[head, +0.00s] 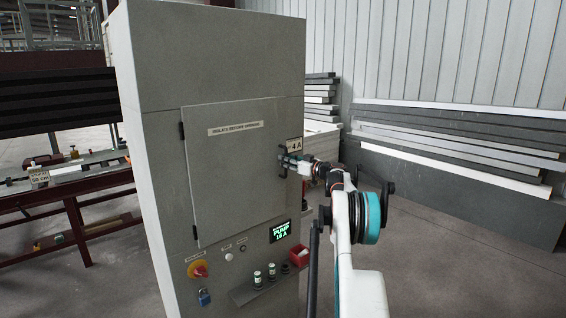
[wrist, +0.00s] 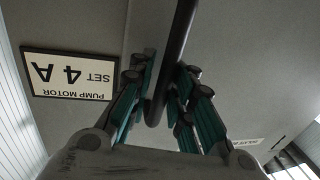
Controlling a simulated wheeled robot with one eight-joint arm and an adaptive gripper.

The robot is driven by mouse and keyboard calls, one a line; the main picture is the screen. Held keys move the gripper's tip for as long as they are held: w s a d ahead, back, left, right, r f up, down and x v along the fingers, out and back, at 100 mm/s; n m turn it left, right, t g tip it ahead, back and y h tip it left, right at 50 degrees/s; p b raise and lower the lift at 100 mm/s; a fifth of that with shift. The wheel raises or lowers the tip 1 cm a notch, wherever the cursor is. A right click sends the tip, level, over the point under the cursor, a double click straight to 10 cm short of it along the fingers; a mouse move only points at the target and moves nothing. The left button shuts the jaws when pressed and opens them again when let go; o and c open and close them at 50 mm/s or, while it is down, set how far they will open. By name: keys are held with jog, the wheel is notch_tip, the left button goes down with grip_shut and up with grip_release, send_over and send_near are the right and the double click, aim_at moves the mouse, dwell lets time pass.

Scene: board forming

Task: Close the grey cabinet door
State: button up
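The grey cabinet door (head: 228,175) is a flat panel with hinges on its left edge. It lies flush with the cabinet (head: 150,60) front or very nearly so; I cannot tell if a thin gap remains. The dark bar handle (head: 283,160) is on its right edge, and it also shows upright in the wrist view (wrist: 178,35). My gripper (head: 288,162) is at the handle, with its teal-padded fingers (wrist: 166,85) on both sides of the bar, closed on it. The handle's far end is out of the wrist view.
A "4 A" pump motor label (wrist: 70,74) is beside the handle. Below the door are a red-yellow switch (head: 197,269), a lit display (head: 281,231) and a small shelf (head: 245,295). A workbench (head: 80,190) stands left; stacked boards (head: 450,140) lie right. Floor at right is clear.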

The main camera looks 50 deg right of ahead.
dwell(0.4)
jog(key=s, duration=1.2)
jog(key=shift+d, duration=0.3)
jog(key=shift+w, duration=0.1)
